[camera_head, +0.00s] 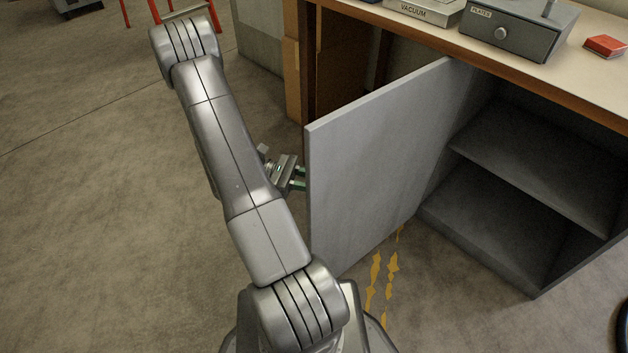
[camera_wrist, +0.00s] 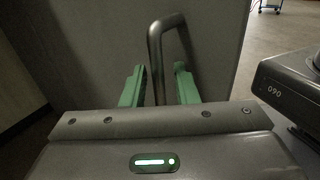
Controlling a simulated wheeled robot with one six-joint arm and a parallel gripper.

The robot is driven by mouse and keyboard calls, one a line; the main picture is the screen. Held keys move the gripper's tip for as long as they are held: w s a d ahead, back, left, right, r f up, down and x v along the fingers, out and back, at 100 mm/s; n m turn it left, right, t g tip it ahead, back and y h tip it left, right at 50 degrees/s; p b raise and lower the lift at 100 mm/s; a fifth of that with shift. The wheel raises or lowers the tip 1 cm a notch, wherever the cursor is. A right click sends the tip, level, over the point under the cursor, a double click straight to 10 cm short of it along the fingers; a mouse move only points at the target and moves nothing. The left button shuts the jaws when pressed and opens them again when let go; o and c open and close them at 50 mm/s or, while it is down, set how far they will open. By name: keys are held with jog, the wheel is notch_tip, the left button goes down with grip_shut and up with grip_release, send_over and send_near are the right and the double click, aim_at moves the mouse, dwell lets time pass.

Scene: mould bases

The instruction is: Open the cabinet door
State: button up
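The grey cabinet door (camera_head: 375,165) stands swung wide open, out from the cabinet (camera_head: 580,268), whose inside and shelf (camera_head: 545,165) show on the right. My gripper (camera_head: 298,180) is at the door's outer side, near its free edge, partly hidden behind the door and my arm. In the wrist view the door (camera_wrist: 90,45) fills the background, with a dark bent bar handle (camera_wrist: 155,60) on it. My gripper's green fingers (camera_wrist: 158,88) are apart, one on each side of the handle bar, with visible gaps to it.
The workbench top (camera_head: 560,65) above the cabinet carries a grey plates box (camera_head: 515,30), a vacuum box (camera_head: 425,10) and a red block (camera_head: 605,46). Yellow worn markings (camera_head: 380,280) lie on the floor below the door. The floor on the left is clear.

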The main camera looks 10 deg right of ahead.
jog(key=p+v, duration=0.1)
jog(key=v, duration=1.2)
jog(key=shift+a+p, duration=0.3)
jog(key=shift+a, duration=0.1)
jog(key=shift+w+d, duration=0.1)
jog(key=b+x, duration=0.1)
jog(key=x, duration=1.3)
jog(key=shift+b, duration=0.3)
jog(key=shift+r, duration=0.1)
